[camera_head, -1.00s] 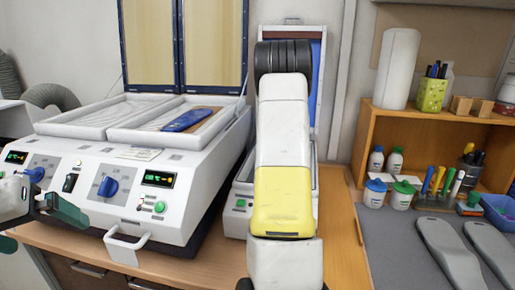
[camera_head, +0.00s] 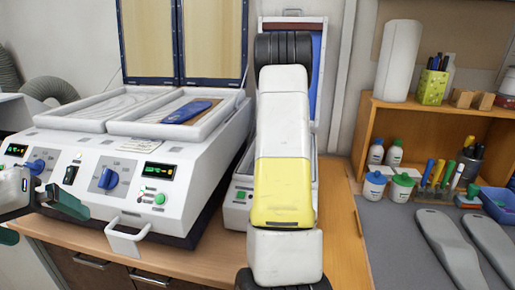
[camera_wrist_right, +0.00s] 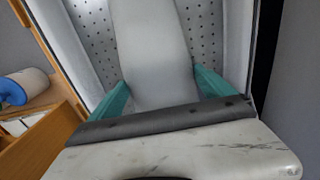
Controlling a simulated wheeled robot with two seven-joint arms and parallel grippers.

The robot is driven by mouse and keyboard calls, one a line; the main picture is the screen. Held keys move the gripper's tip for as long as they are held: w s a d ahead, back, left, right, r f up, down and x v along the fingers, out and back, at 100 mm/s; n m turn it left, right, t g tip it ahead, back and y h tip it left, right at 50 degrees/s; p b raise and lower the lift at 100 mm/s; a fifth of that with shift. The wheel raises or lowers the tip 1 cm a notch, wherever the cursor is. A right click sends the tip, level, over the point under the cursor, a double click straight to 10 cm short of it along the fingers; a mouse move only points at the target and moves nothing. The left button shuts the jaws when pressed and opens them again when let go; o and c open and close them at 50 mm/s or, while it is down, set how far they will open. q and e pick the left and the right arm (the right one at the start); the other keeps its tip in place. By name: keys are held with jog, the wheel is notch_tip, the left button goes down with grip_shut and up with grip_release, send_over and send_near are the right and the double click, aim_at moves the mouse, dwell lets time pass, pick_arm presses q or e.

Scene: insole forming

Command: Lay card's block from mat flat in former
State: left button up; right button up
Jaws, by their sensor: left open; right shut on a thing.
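My right gripper (camera_wrist_right: 160,90) is shut on a long pale grey block (camera_wrist_right: 152,45), its teal fingers on both sides of it. In the right wrist view the block is over the perforated bed (camera_wrist_right: 205,22) of the former; I cannot tell if it touches. In the head view the former (camera_head: 238,195), a white box with raised lid, is mostly hidden behind my right arm, as are right gripper and block. Two more grey blocks (camera_head: 447,248) (camera_head: 491,243) lie on the grey mat (camera_head: 395,240) at right. My left gripper (camera_head: 45,222) is open and empty at the left edge.
A wooden shelf (camera_head: 362,130) with bottles, pens and a blue bin (camera_head: 498,204) stands behind the mat. Bare wooden bench (camera_head: 340,250) shows between.

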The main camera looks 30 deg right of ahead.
jog(key=shift+f, duration=0.15)
jog(key=o, duration=1.6)
jog(key=shift+r, duration=3.9)
